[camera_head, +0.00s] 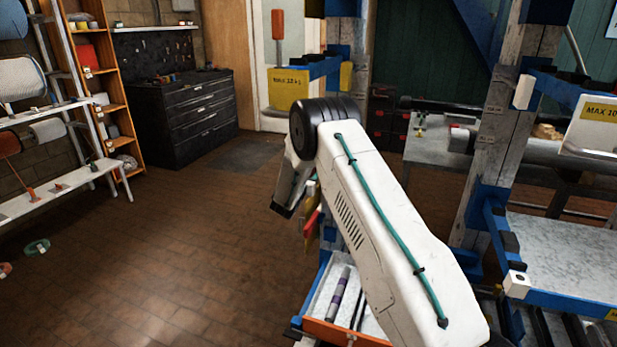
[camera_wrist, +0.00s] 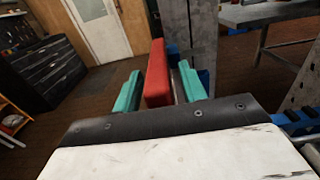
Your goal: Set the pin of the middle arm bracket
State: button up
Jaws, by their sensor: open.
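In the wrist view, my gripper (camera_wrist: 160,85) has its two teal fingers apart, with a red block-shaped handle (camera_wrist: 157,75) between them. A gap shows on the finger sides, narrow on the right. The red handle also shows in the head view (camera_head: 312,222), just right of my wrist. My fingers are hidden there. A yellow piece (camera_head: 307,212) is beside the handle. The middle arm bracket and its hole are mostly hidden behind my arm. An upper blue bracket (camera_head: 322,68) carries a yellow label plate (camera_head: 287,91), with another red-orange handle (camera_head: 278,24) upright above it.
Below my arm, an orange-fronted tray (camera_head: 327,331) holds a purple-banded rod (camera_head: 339,290). Grey posts with blue brackets (camera_head: 492,130) stand right. A black drawer cabinet (camera_head: 183,115) and shelves (camera_head: 100,90) stand left. The brick floor (camera_head: 180,240) between is clear.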

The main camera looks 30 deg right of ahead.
grip_shut()
jog(key=w+a, duration=0.1)
jog(key=w, duration=0.1)
jog(key=w+a, duration=0.2)
jog(key=shift+w+a+r, duration=0.1)
jog(key=shift+w+a, duration=0.05)
jog(key=shift+a, duration=0.1)
grip_release()
jog(key=shift+w+a, duration=0.1)
jog(key=shift+a, duration=0.05)
jog(key=shift+d, duration=0.2)
jog(key=v, duration=0.8)
